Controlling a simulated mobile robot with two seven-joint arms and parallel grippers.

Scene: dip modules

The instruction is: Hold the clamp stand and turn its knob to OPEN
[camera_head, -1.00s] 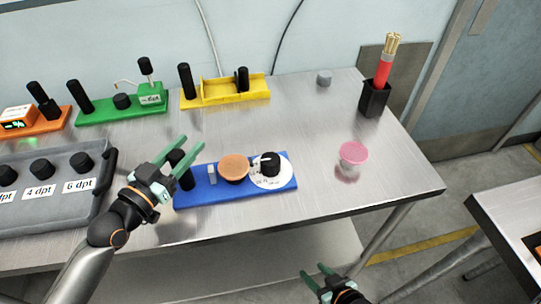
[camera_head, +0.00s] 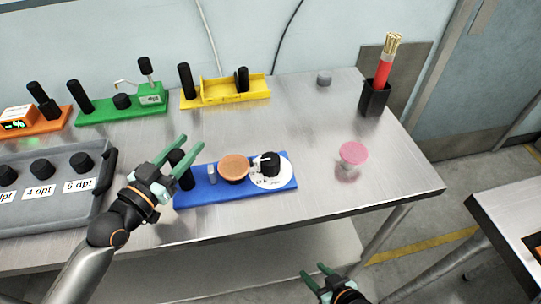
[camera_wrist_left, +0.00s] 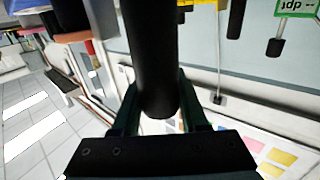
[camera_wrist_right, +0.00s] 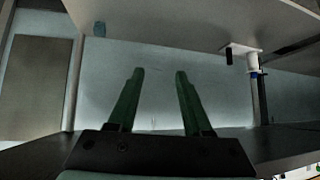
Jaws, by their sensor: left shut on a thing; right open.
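The clamp stand is a blue base (camera_head: 204,195) near the table's front edge. It carries an orange-brown round pad (camera_head: 234,168), a black knob (camera_head: 269,164) on a white marked dial (camera_head: 284,176), and a black post (camera_head: 185,178) at its left end. The dial lettering is too small to read. My left gripper (camera_head: 180,155) is shut on the black post, which also shows between its fingers in the left wrist view (camera_wrist_left: 155,75). My right gripper (camera_head: 318,276) is open and empty, in front of and below the table edge; its fingers show apart in the right wrist view (camera_wrist_right: 158,85).
A grey tray (camera_head: 50,213) with black knobs is at the left. Orange (camera_head: 55,122), green (camera_head: 125,107) and yellow (camera_head: 225,92) modules stand behind. A pink-topped cup (camera_head: 353,154) is right of the stand. A black holder (camera_head: 375,98) stands at the back right.

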